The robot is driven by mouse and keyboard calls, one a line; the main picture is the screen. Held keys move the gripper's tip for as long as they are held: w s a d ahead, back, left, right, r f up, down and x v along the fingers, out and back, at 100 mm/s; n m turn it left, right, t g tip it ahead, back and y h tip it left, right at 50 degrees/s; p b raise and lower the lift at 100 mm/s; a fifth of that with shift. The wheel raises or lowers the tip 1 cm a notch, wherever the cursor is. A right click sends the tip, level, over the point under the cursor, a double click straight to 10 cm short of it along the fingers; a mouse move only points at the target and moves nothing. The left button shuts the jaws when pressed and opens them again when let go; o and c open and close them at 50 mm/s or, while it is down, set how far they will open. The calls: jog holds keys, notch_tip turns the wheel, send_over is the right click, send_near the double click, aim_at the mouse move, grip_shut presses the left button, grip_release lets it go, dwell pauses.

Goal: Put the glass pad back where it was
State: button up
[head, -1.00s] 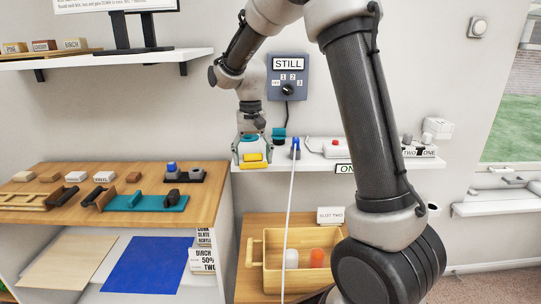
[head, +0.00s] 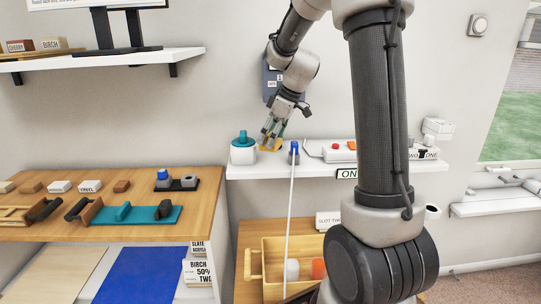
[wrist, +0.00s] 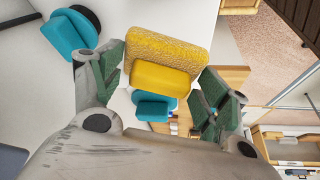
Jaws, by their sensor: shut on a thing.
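The pad (wrist: 165,45) is a yellow textured block with a smooth yellow grip (wrist: 160,78), which I take to be the glass pad. My gripper (wrist: 160,82) is shut on it, with green fingers on both sides of the grip. In the head view, my gripper (head: 268,142) is low over the left part of the white wall shelf (head: 240,172), with a bit of the yellow pad (head: 270,147) showing below it. I cannot tell whether the pad touches the shelf.
The wooden table (head: 205,215) at left holds several blocks and tools.

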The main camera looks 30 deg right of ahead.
notch_tip(320, 180, down, 6)
jog(key=shift+r, duration=0.15)
jog(key=o, duration=0.9)
jog(key=shift+o, duration=0.2)
jog(key=shift+r, duration=0.15)
jog(key=v, duration=1.1)
jog(key=s+a+r+m+h, duration=0.1)
jog(key=s+a+r+m, duration=0.1)
jog(key=s, duration=0.5)
jog(key=s+a+r+m+h, duration=0.1)
jog(key=s+a+r+m, duration=0.15)
jog(key=s, duration=0.45)
jog(key=s+f+m, duration=0.1)
jog(key=s+m, duration=0.1)
jog(key=s, duration=0.4)
jog(key=s+f+m+t+h, duration=0.1)
jog(key=s+f+m, duration=0.1)
jog(key=s, duration=0.5)
jog(key=shift+s+d, duration=0.25)
jog(key=shift+d, duration=0.15)
jog(key=shift+m, duration=0.25)
